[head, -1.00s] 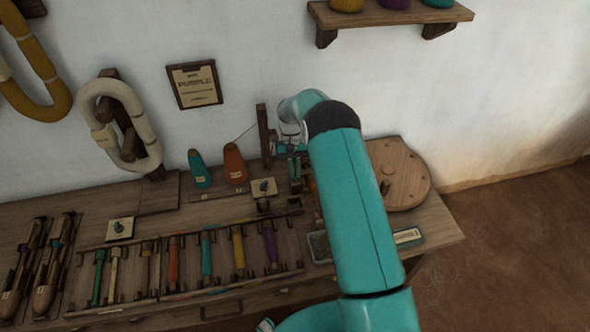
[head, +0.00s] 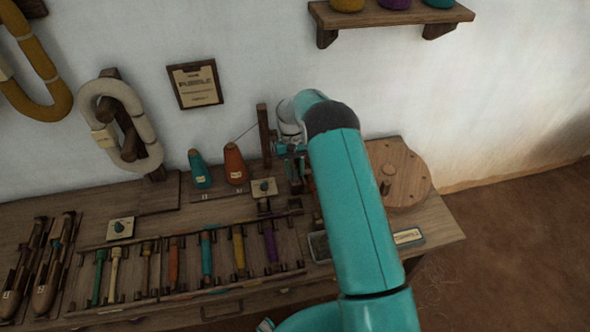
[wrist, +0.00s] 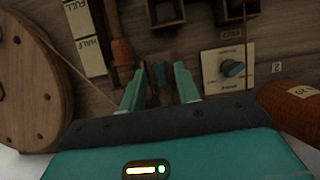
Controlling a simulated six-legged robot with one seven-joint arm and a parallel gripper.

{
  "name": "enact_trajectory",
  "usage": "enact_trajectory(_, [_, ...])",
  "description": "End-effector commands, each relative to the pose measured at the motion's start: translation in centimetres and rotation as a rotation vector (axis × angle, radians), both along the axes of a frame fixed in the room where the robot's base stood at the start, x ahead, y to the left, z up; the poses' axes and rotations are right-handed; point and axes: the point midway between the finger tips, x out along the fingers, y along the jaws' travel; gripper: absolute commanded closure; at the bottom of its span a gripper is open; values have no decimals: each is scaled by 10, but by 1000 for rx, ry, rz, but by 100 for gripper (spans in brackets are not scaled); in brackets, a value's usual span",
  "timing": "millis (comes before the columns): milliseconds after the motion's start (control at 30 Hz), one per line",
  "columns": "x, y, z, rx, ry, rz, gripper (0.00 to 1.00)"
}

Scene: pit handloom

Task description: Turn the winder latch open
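My gripper (wrist: 160,82) is open, with its two teal fingers apart over the bench near the winder area. A dark brown upright piece (wrist: 160,88) sits between the fingers, with a visible gap on each side; it may be the winder latch, but I cannot tell for sure. In the head view my gripper (head: 290,150) is beside the dark wooden post (head: 264,135), at the back of the bench. My arm hides much of the winder there. Whether the latch is turned open or closed cannot be made out.
An orange cone (wrist: 292,108) is close at right, a round wooden disc (wrist: 30,85) at left. A FULL/HALF label (wrist: 86,35) is beyond. Colored bobbins (head: 207,255) lie in the rack at the front.

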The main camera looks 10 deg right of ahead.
Motion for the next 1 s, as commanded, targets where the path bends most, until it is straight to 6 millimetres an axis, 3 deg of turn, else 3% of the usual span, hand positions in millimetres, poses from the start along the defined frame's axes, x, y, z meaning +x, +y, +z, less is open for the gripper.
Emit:
enact_trajectory(267, [10, 0, 23, 0, -3, 0, 68])
enact_trajectory(700, [46, 1, 108, 0, -3, 1, 68])
enact_trajectory(1000, [53, 1, 128, 0, 0, 1, 68])
